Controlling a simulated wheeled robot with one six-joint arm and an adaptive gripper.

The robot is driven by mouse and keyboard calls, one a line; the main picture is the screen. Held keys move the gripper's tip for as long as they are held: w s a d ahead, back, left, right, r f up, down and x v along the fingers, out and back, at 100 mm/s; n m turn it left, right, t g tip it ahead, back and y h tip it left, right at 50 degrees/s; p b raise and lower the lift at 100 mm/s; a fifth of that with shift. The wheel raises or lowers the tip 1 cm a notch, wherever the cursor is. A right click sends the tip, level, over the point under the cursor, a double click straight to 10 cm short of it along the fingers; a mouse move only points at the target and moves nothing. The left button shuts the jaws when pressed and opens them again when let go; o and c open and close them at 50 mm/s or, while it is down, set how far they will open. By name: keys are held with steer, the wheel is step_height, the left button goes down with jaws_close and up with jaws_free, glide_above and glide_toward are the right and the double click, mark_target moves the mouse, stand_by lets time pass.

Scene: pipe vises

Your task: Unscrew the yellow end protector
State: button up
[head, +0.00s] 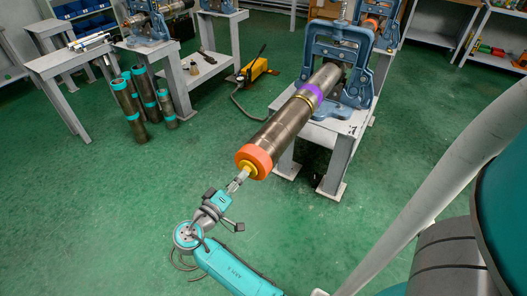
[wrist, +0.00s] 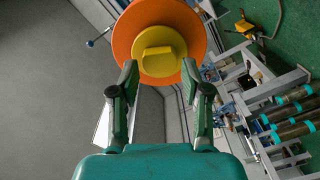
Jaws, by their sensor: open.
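The yellow end protector (head: 246,167) sits in the near end of a long metal pipe (head: 281,125), inside an orange ring (head: 257,157). In the wrist view the protector (wrist: 158,45) is a round yellow disc with a raised block in its middle, and the orange ring (wrist: 122,40) surrounds it. My gripper (wrist: 160,72) is open. Its two fingers stand apart at the lower left and lower right of the yellow disc, with nothing between them. In the head view my gripper (head: 238,181) is just in front of the protector. I cannot tell whether it touches.
A blue vise (head: 335,58) on a grey stand (head: 341,138) holds the pipe, which has a purple band (head: 310,96). A yellow pump (head: 257,70) with a hose lies on the floor behind. Teal-banded pipes (head: 131,104) stand upright by the left tables. The green floor around my arm is clear.

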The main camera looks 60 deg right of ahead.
steer(key=m, duration=1.5)
steer(key=shift+d, duration=0.1)
steer(key=shift+d, duration=1)
